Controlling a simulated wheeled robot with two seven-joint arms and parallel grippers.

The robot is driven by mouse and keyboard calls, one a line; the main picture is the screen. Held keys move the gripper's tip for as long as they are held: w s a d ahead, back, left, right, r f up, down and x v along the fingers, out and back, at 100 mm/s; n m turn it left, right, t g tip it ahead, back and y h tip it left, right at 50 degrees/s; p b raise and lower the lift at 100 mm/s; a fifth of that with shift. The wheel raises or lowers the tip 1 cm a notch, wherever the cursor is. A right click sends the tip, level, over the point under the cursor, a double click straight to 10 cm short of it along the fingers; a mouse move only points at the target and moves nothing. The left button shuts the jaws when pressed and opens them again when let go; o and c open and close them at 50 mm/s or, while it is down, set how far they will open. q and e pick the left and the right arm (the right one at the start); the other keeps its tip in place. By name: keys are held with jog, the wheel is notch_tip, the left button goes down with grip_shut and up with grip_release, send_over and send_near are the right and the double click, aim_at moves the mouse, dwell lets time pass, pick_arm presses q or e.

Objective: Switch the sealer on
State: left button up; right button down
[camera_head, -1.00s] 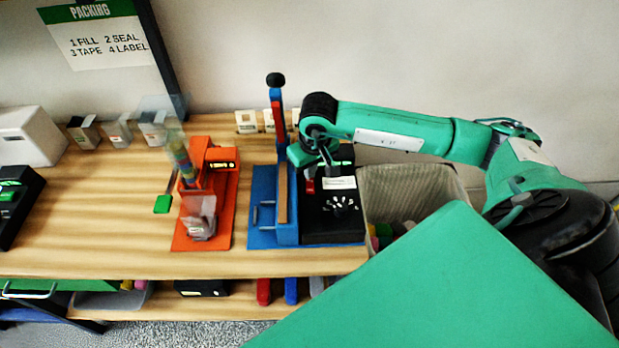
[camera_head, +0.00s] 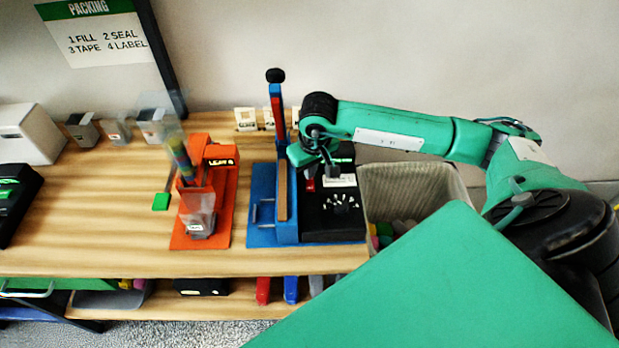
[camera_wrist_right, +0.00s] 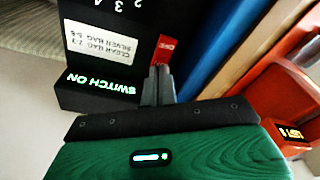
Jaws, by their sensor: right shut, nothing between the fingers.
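The sealer has a blue base (camera_head: 262,236) with an upright lever arm. Its black control box (camera_head: 345,228) stands beside it on the right and carries a white label and a dial. A small red switch (camera_head: 310,185) on the box also shows in the right wrist view (camera_wrist_right: 165,48). Green lit text on the box's display reads "SWITCH ON" (camera_wrist_right: 103,85). My right gripper (camera_head: 330,174) is over the box, shut and empty. In the wrist view its fingertips (camera_wrist_right: 158,73) are at the switch's near end; I cannot tell whether they touch. My left gripper is out of view.
An orange machine (camera_head: 222,203) with a lit display stands left of the sealer. A grey bin (camera_head: 415,186) with colourful things stands right of the box. A black device (camera_head: 18,195) is at the far left. Bare wooden tabletop (camera_head: 105,225) lies between.

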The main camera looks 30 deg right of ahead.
jog(key=shift+f+b, duration=0.45)
dwell(0.3)
jog(key=shift+r+p, duration=1.15)
jog(key=shift+r, duration=2.4)
jog(key=shift+s+f, duration=0.1)
